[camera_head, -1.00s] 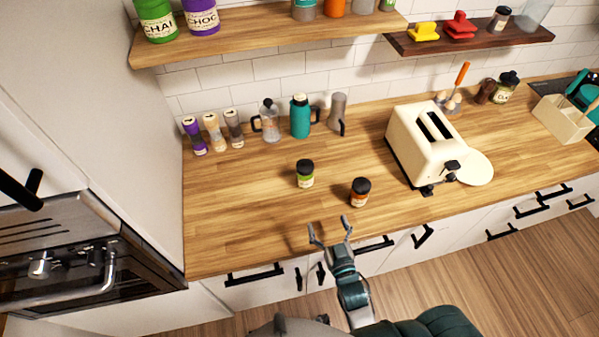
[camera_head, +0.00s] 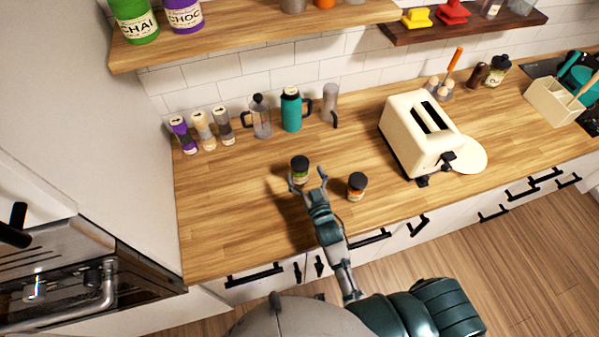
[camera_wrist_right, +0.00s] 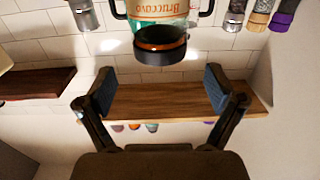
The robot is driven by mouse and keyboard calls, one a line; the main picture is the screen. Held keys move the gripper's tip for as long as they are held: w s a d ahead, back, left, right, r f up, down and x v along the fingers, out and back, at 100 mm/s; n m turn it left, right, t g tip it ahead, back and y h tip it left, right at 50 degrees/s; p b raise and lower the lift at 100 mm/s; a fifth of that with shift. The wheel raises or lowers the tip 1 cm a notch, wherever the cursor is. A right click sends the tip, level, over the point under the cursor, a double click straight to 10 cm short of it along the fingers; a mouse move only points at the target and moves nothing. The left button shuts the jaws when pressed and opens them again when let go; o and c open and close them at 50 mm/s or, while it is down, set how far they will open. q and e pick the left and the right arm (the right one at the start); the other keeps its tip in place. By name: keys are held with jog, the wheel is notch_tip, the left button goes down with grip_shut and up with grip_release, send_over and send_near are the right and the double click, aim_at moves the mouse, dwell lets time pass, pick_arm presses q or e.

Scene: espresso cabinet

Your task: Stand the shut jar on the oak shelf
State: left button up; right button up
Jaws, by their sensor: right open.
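A small jar with a dark lid and green label (camera_head: 300,175) stands upright on the counter. A second dark-lidded jar with an orange label (camera_head: 358,187) stands to its right. I cannot tell which is the shut jar. The oak shelf (camera_head: 260,42) is on the wall above. My right gripper (camera_head: 307,181) is open and at the near side of the green-labelled jar; whether its fingers reach around it is unclear. In the upside-down right wrist view, a dark lid (camera_wrist_right: 160,50) shows beyond the open fingertips (camera_wrist_right: 157,88). My left gripper is not in view.
Green and purple canisters (camera_head: 135,22) stand on the left of the oak shelf. A darker shelf (camera_head: 470,27) is at right. A teal jug (camera_head: 291,110) and several shakers line the wall. A cream toaster (camera_head: 415,140) stands right. The counter's left front is clear.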

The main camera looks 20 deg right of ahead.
aim_at(299, 162)
jog(key=shift+w+a, duration=0.15)
jog(key=shift+w, duration=0.1)
jog(key=w+p, duration=0.1)
jog(key=w, duration=0.3)
jog(key=shift+w, duration=0.2)
jog(key=shift+w+f, duration=0.15)
jog(key=shift+w, duration=0.15)
jog(key=shift+s, duration=0.15)
jog(key=c, duration=0.7)
jog(key=shift+a, duration=0.15)
grip_shut()
